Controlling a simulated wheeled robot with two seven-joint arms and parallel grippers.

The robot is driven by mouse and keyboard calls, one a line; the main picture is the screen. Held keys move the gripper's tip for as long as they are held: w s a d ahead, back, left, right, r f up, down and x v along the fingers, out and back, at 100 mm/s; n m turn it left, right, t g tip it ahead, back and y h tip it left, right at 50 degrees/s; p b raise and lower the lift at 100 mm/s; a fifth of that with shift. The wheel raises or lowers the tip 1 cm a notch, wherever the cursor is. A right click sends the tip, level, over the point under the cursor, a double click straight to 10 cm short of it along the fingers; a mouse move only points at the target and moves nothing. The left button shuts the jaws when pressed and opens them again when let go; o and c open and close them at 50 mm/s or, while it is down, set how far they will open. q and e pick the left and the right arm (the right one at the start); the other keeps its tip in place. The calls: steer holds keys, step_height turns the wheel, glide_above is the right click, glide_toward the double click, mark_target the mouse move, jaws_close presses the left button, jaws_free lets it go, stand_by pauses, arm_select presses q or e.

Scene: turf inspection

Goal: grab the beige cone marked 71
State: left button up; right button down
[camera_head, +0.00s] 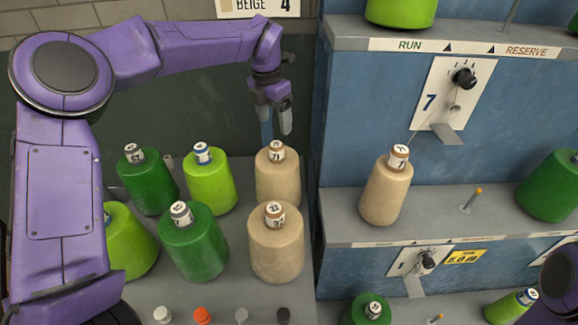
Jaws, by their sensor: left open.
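A beige cone (278,182) with a brown-topped tip label that seems to read 71 stands upright in the back row of the grey surface. A second beige cone (276,248) stands in front of it; its label looks like 72, but the small print is hard to read. A third beige cone (385,194) stands on the blue rack's shelf, its label unclear. My left gripper (276,128) is open and empty, fingers pointing down, just above and behind the tip of the back beige cone. My right gripper is out of view.
Dark green cones (150,185) and light green cones (211,185) stand left of the beige ones. The blue rack (350,110) rises close on the right, with a knob plate (450,92) and shelf pegs. Small caps (202,315) line the front.

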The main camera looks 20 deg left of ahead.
mark_target(276, 143)
arm_select(q)
steer(key=shift+w+f, duration=0.1)
steer(key=shift+f, duration=0.25)
steer(key=f, duration=0.1)
steer(key=s+f+p, duration=0.1)
steer(key=f, duration=0.1)
steer(key=shift+f, duration=0.15)
steer(key=f+p, duration=0.1)
steer(key=w+f, duration=0.1)
steer(key=f, duration=0.1)
steer(key=f+p, duration=0.1)
steer(key=f, duration=0.1)
steer(key=shift+w+f+p, duration=0.2)
steer(key=shift+w+p, duration=0.1)
steer(key=shift+f, duration=0.25)
steer(key=shift+s, duration=0.15)
jaws_close()
steer(key=shift+w+r, duration=0.15)
steer(key=shift+w, duration=0.1)
